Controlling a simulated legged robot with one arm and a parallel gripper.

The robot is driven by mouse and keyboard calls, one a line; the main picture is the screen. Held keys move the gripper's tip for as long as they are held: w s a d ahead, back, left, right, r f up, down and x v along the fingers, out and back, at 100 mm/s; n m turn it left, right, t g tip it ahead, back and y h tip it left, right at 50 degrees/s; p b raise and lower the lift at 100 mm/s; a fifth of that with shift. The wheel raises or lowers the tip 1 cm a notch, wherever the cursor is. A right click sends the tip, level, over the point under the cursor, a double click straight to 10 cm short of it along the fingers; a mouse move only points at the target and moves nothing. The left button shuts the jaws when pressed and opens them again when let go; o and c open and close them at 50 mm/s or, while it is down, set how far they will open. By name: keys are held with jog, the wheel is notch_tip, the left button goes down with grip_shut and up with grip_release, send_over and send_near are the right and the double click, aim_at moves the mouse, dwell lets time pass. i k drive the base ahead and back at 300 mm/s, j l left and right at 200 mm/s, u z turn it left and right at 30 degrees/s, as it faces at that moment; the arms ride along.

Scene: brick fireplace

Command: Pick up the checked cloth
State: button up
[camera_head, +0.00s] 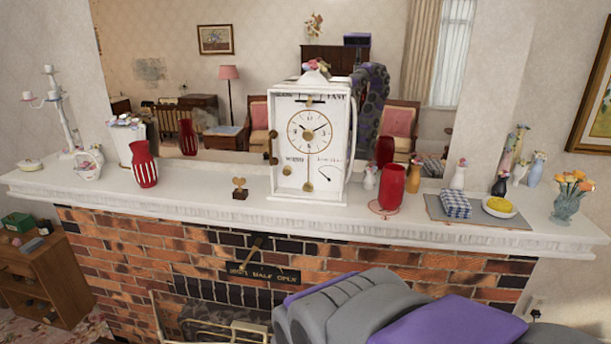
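The blue-and-white checked cloth (456,204) lies folded on a grey flat mat (478,220) toward the right of the white mantel shelf (240,216). Its top and front side show, and nothing covers it. A yellow item (499,205) in a pale dish is on the same mat, just right of the cloth. My grey and purple arm shows at the bottom, below the shelf and in front of the bricks. My gripper is not in view.
Left of the mat is a red glass vase (391,188). Small white (458,175) and dark (500,184) vases stand behind the cloth. A flower vase (567,207) is farther right. A white clock (310,143) stands mid-shelf. A large mirror (250,60) is behind.

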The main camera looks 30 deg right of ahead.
aim_at(456, 204)
jog(key=k+j+z, duration=0.15)
jog(key=z, duration=1.7)
